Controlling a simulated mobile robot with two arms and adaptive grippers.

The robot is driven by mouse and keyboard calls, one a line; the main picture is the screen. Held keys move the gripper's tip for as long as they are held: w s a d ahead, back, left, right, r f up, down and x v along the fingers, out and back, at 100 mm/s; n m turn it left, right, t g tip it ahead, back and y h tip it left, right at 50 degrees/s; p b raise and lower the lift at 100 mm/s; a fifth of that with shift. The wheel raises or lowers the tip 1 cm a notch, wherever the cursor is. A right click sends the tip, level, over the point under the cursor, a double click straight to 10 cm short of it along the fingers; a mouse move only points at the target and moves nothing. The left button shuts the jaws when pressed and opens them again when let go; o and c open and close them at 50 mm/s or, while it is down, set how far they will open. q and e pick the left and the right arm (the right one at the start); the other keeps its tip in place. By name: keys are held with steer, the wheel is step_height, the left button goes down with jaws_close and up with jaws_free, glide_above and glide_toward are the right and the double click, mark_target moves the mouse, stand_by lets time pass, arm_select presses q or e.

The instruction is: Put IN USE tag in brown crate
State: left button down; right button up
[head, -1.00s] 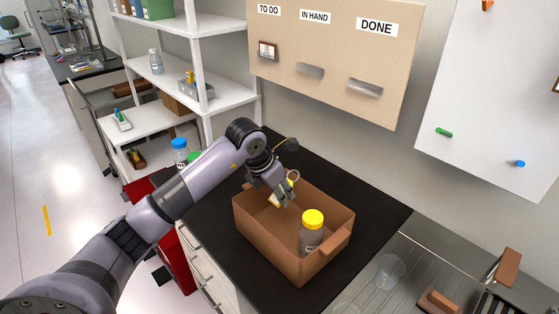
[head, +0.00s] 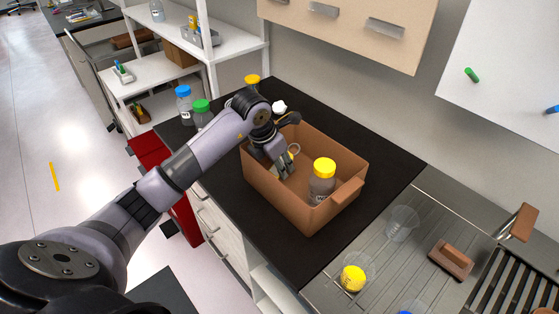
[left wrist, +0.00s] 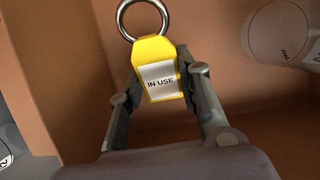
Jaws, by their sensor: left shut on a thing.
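The IN USE tag (left wrist: 160,75) is yellow with a white label and a metal ring. In the left wrist view it is between the two fingers of my left gripper (left wrist: 160,82), which is shut on it. In the head view my left gripper (head: 286,170) reaches down inside the brown crate (head: 290,207), and the tag's ring and a bit of yellow show beside the fingers. The crate stands on the black counter. A clear bottle with a yellow cap (head: 323,178) stands in the crate, to the right of the gripper. My right gripper is not in view.
Bottles with blue (head: 184,92), green (head: 201,106) and yellow (head: 252,80) caps stand behind my left arm. A steel drainboard (head: 372,255) with beakers lies right of the counter.

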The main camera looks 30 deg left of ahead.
arm_select(q)
steer(key=shift+f, duration=0.2)
steer(key=c, duration=1.4)
jaws_free()
steer(key=o, duration=0.3)
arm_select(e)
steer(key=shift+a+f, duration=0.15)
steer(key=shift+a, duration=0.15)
arm_select(q)
steer(key=v, duration=1.2)
steer(key=shift+f, duration=0.1)
